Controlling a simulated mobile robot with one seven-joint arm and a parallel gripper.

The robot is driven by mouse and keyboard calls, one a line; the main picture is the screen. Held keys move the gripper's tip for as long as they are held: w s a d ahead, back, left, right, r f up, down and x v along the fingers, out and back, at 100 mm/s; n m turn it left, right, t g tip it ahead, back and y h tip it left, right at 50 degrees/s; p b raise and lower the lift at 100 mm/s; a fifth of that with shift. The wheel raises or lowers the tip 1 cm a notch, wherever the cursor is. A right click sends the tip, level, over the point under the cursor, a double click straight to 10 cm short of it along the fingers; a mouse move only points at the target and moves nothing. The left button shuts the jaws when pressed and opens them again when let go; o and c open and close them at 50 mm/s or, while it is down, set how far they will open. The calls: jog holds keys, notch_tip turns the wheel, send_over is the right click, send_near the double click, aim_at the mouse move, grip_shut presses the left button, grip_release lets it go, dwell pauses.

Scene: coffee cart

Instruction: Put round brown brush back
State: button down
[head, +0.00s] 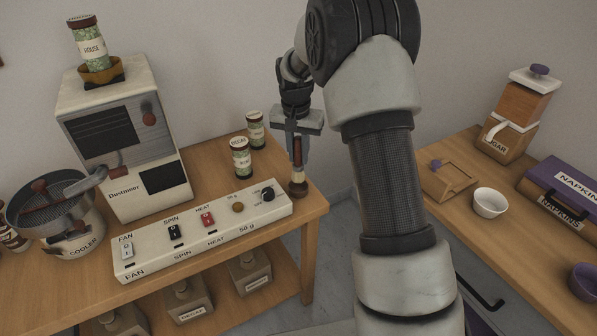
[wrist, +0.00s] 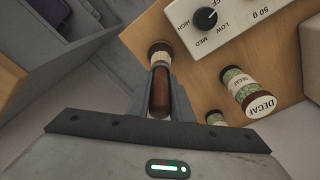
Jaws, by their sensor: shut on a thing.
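The round brown brush (head: 298,176) has a reddish-brown handle and a pale bristle ring with a dark round end. My gripper (head: 297,151) is shut on its handle and holds it upright, bristle end down, at the right corner of the left wooden table. In the wrist view the brush (wrist: 160,88) lies between the fingers of my gripper (wrist: 160,80), with its round end over the table corner. I cannot tell whether that end touches the tabletop.
A white control panel (head: 205,228) lies just left of the brush. Two labelled jars, one marked DECAF (head: 241,158), stand behind it. The roaster (head: 125,140) and cooler (head: 62,222) are further left. A gap separates this table from the right counter (head: 455,210).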

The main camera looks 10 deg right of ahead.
aim_at(299, 167)
notch_tip(299, 167, down, 5)
jog(key=shift+r+b, duration=0.1)
jog(key=shift+b, duration=0.3)
jog(key=c, duration=1.6)
grip_release()
jog(key=shift+f, duration=0.2)
